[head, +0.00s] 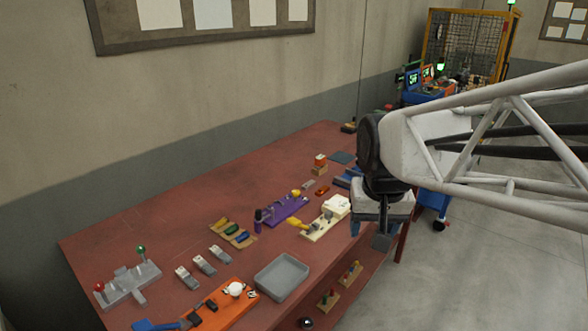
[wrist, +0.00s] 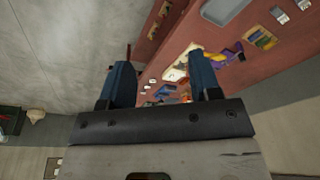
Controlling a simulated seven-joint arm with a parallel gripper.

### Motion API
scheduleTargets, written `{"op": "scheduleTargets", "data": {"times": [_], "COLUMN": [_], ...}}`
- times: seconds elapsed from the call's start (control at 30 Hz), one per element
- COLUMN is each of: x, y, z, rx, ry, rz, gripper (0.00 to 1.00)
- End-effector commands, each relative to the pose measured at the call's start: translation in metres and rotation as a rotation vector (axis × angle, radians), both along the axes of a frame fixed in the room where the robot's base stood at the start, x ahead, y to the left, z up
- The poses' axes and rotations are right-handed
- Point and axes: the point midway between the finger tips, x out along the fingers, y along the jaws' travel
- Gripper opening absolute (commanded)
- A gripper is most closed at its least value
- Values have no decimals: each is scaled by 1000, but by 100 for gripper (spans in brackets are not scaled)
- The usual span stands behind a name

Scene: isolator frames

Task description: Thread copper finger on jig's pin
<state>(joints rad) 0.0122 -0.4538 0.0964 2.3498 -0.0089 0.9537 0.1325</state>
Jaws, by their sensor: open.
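My gripper (head: 382,238) hangs in the air off the front right edge of the red table, apart from everything on it. In the wrist view its two blue fingers (wrist: 162,65) are spread wide with nothing between them. No copper finger can be told for sure; a small orange-red piece (head: 321,191) lies on the table near its far end. Which fixture is the pin jig is unclear: a purple one (head: 286,211), a cream one (head: 325,222) and an orange one (head: 222,304) stand on the table. Pins are too small to make out.
The red table (head: 170,232) also holds a grey tray (head: 282,277), several grey blocks (head: 204,264), a brown holder with coloured pieces (head: 232,234) and a grey frame with red and green knobs (head: 128,284). The table's back left is bare.

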Motion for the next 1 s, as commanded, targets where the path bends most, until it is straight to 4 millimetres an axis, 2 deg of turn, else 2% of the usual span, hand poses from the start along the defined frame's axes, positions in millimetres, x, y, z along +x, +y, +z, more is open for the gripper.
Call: {"op": "scheduleTargets", "data": {"times": [0.03,0.53,1.0], "x": [13,139,258], "y": [0,-4,-9], "z": [2,12,-5], "rx": [2,26,43], "ry": [6,43,80], "rz": [-11,-139,-260], "gripper": [57,57,57]}}
